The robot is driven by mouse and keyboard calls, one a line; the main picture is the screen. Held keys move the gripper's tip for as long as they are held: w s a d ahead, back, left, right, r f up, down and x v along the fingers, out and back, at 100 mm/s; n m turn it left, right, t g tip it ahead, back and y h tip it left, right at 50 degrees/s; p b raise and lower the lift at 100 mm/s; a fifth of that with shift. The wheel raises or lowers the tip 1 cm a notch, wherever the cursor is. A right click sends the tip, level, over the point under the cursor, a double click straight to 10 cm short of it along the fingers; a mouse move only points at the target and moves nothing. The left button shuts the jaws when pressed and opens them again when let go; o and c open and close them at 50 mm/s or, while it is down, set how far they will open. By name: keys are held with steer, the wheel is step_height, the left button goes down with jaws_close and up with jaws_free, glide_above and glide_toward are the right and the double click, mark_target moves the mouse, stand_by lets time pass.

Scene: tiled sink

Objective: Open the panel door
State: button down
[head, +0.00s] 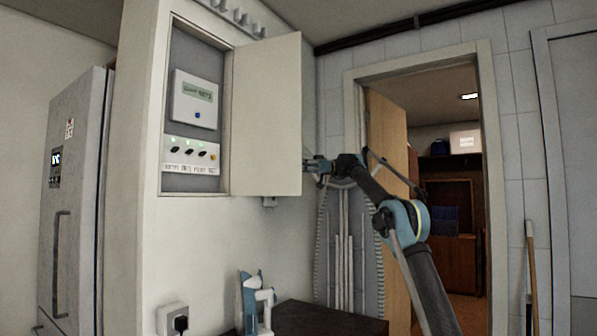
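The panel door (267,115) is a pale, flat door on the wall box in the head view. It stands swung wide open to the right, hinged beside the box opening. Inside the recess (197,80) a white meter with a small display (194,99) and a row of switches (190,151) show. My gripper (308,165) is at the door's free right edge, near its lower part. Its fingertips are small and partly hidden by the door edge, so I cannot tell whether they touch or grip it.
A grey fridge (72,200) stands at the left. A dark countertop (315,318) with a blue and white object (256,300) lies below the panel. A wall socket with a plug (173,320) is at lower left. An open doorway (450,200) is behind my arm.

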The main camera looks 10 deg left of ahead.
steer(key=shift+w+d+r, duration=0.15)
steer(key=shift+r, duration=0.05)
stand_by(0.3)
steer(key=c, duration=1.7)
jaws_free()
steer(key=shift+d, duration=0.1)
